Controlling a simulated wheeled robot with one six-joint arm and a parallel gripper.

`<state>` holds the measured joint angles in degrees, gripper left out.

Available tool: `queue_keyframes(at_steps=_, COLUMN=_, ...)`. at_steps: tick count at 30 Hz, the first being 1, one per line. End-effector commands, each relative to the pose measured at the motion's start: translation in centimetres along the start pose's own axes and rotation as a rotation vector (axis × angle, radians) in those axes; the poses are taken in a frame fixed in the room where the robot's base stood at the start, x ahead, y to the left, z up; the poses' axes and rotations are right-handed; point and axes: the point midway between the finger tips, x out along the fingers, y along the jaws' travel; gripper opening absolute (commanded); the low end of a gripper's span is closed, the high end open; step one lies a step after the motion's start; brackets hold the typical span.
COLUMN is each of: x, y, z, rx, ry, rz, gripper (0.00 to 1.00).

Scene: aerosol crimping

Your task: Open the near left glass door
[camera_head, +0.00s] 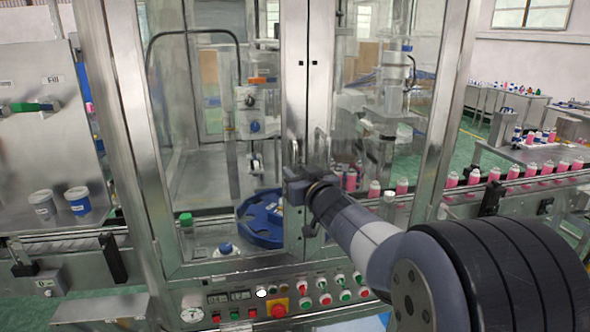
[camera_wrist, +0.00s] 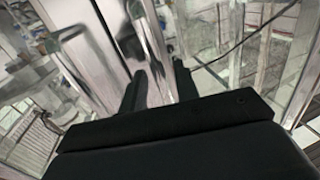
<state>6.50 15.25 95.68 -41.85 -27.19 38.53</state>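The near left glass door (camera_head: 158,150) is a tall clear pane in a metal frame. It looks shut, its edge against the right door's frame. Its upright bar handle (camera_head: 295,152) shows just above my gripper (camera_head: 292,188), which covers the lower part. In the wrist view my gripper's two dark fingers (camera_wrist: 161,72) stand apart in front of a bright metal upright. I cannot tell whether the handle lies between them or whether they touch it.
The right glass door (camera_head: 345,110) stands beside it, with its own handle (camera_head: 320,145). A control panel (camera_head: 235,300) with buttons runs below the doors. A blue round tray (camera_head: 262,236) is behind the glass. Pink bottles line a conveyor (camera_head: 515,182) at the right.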

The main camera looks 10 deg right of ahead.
Motion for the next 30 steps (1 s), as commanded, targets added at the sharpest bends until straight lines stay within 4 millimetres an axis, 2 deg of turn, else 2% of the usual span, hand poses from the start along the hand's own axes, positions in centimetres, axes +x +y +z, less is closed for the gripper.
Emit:
queue_keyframes(at_steps=6, x=1.36, y=0.01, z=-0.03, rx=0.0, ry=0.0, rz=0.001, gripper=0.3)
queue_keyframes(at_steps=15, x=1.47, y=0.01, z=0.02, rx=0.0, ry=0.0, rz=0.001, gripper=0.29)
queue_keyframes(at_steps=25, x=1.45, y=0.01, z=0.01, rx=0.0, ry=0.0, rz=0.001, gripper=0.02)
queue_keyframes(at_steps=30, x=1.45, y=0.0, z=0.0, rx=0.0, ry=0.0, rz=0.0, gripper=0.0)
